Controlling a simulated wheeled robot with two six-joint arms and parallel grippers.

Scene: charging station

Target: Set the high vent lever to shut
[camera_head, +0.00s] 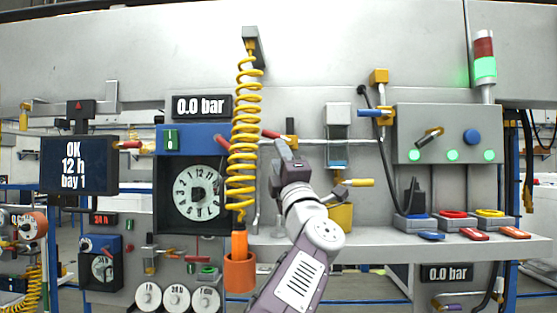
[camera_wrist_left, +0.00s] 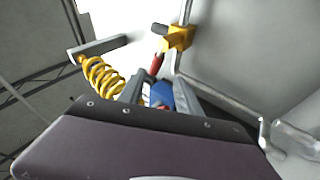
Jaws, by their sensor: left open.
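A lever with a red handle (camera_head: 270,134) sits on a pipe valve just above my left gripper (camera_head: 282,152). The handle points left, roughly level, in the head view. No label shows, so I cannot tell its setting. In the left wrist view the red handle (camera_wrist_left: 157,63) hangs from a yellow valve block (camera_wrist_left: 180,38) beyond the fingertips. My left gripper (camera_wrist_left: 160,88) is open, with its fingers apart and nothing held between them. The handle appears ahead of the fingers; I cannot tell whether they touch. My right gripper is not in view.
A yellow coiled hose (camera_head: 244,120) hangs left of my gripper, with an orange cup (camera_head: 239,272) below. A gauge (camera_head: 199,194) and a 0.0 bar display (camera_head: 201,107) are further left. A shelf (camera_head: 375,246) runs below.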

